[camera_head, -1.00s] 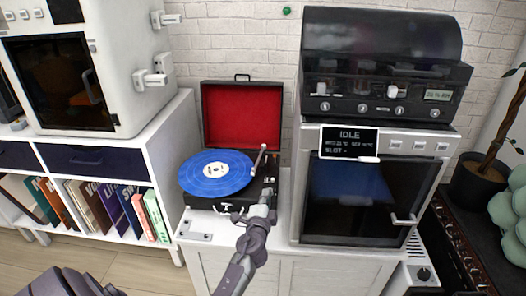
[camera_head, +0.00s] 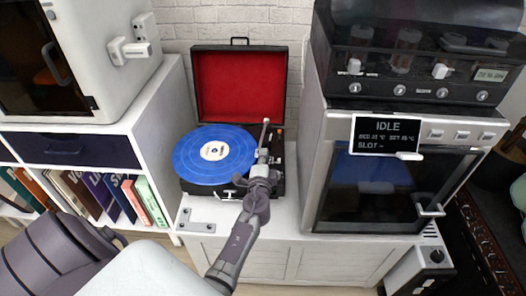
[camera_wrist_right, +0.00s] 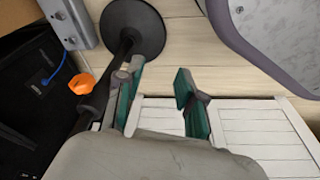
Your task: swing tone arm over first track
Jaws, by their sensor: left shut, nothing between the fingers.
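The record player (camera_head: 190,187) is open, with a red-lined lid (camera_head: 238,85) raised and a blue record (camera_head: 200,160) on its platter. The tone arm (camera_head: 265,134) stands on the right side of the deck, right of the record rather than over it. My left gripper (camera_head: 262,160) is shut and empty at the tone arm, over the deck's right part. It hides the tone arm's lower part, and I cannot tell whether they touch. My right gripper (camera_wrist_right: 158,92) is open and empty in the right wrist view, above the floor and away from the player.
The player stands on a white cabinet (camera_head: 275,258), with a small metal plate (camera_head: 197,226) in front. An oven-like machine (camera_head: 390,180) with an IDLE display stands close on the right. A shelf with record sleeves (camera_head: 110,197) is on the left. An orange object (camera_wrist_right: 81,84) shows in the wrist view.

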